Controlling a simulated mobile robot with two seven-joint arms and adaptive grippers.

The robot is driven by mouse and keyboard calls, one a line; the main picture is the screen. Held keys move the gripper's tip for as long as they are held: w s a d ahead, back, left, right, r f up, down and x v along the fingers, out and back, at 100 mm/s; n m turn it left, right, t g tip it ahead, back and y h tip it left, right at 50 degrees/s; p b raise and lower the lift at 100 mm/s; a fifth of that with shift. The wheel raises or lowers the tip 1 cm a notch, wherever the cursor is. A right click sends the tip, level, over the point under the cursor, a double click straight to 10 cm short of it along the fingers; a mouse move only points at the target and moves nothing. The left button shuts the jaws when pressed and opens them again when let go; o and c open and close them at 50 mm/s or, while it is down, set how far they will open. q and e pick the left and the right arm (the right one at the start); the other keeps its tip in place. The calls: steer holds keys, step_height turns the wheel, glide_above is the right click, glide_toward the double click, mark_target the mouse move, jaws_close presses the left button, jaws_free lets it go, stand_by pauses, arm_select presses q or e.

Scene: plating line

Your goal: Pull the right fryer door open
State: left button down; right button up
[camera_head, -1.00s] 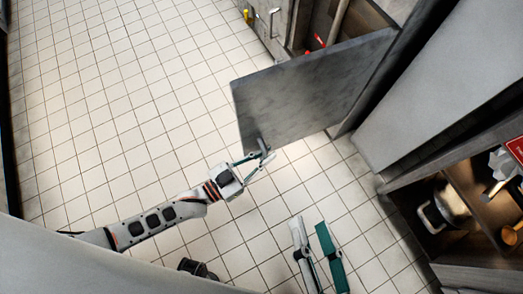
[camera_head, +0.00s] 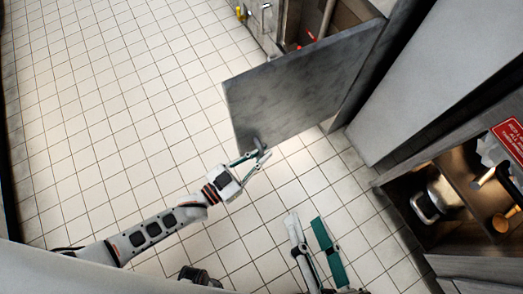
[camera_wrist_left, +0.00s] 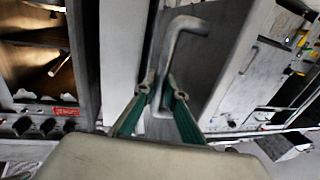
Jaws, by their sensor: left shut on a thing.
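The right fryer door (camera_head: 300,92) is a grey metal panel that stands swung out from its cabinet over the floor. Its bar handle (camera_wrist_left: 169,55) is a bent metal rod near the door's free edge. My left gripper (camera_head: 261,154) is shut on this handle, with its teal fingers on both sides of the bar in the left wrist view (camera_wrist_left: 160,86). My right gripper (camera_head: 306,228) is at the bottom of the head view, apart from the door. Its fingers are spread and nothing shows between them.
The open cabinet (camera_head: 305,18) behind the door shows red parts inside. At the right, an open compartment holds a metal pot (camera_head: 437,200), with a red sign (camera_head: 509,138) nearby. The tiled floor (camera_head: 110,110) left of the door is clear.

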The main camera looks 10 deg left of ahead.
arm_select(q)
steer(key=c, duration=2.4)
jaws_free()
steer(key=shift+s+a+f, duration=0.1)
steer(key=shift+a, duration=0.1)
steer(key=shift+o, duration=0.2)
steer(key=v, duration=1.2)
